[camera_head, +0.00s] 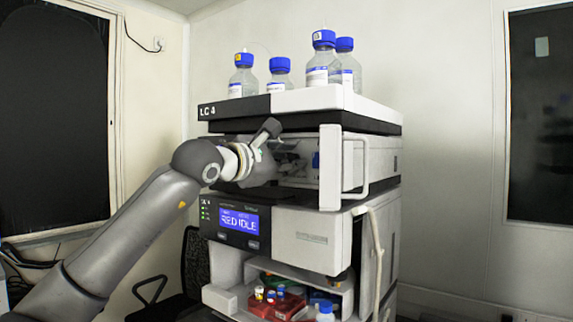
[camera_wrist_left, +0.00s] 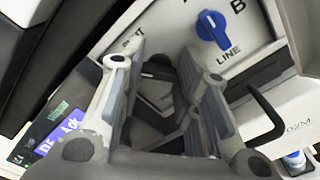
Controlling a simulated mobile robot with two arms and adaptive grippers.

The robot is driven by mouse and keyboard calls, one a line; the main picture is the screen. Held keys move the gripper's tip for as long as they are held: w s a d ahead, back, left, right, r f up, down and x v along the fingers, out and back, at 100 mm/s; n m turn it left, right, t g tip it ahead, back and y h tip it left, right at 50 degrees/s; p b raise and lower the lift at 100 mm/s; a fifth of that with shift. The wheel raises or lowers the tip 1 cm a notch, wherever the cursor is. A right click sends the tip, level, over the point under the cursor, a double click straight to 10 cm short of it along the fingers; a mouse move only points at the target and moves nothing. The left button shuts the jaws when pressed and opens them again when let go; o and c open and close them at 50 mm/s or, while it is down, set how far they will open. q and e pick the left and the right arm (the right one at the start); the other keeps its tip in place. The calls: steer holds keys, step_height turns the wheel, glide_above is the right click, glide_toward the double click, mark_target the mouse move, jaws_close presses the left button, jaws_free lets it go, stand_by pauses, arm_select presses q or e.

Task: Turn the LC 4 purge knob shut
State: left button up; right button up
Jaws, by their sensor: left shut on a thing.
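The LC 4 stack (camera_head: 355,118) stands in the middle of the head view, its upper bay open at the front. My left gripper (camera_head: 278,158) reaches into this bay; its fingertips are hard to make out there. In the left wrist view my left gripper (camera_wrist_left: 163,78) has its two grey fingers either side of a small dark part, which I take to be the purge knob (camera_wrist_left: 160,70). The fingers hide most of it, so its angle cannot be told. A blue knob (camera_wrist_left: 212,28) sits apart, up and right of the fingers, near the words "LINE" and "B". My right gripper is not in view.
A white door (camera_head: 331,165) with a handle stands just right of my gripper. Capped bottles (camera_head: 322,62) stand on top of the stack. A lit blue display (camera_head: 239,222) is below the bay. A lower tray holds small red and blue-capped items (camera_head: 277,300).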

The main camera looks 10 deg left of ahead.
arm_select(q)
steer(key=m, duration=0.5)
steer(key=shift+f, duration=0.1)
steer(key=shift+f+m, duration=0.1)
steer(key=shift+m, duration=1)
steer(key=o, duration=0.7)
steer(key=shift+o, duration=0.2)
steer(key=shift+s, duration=0.1)
steer(key=v, duration=1.2)
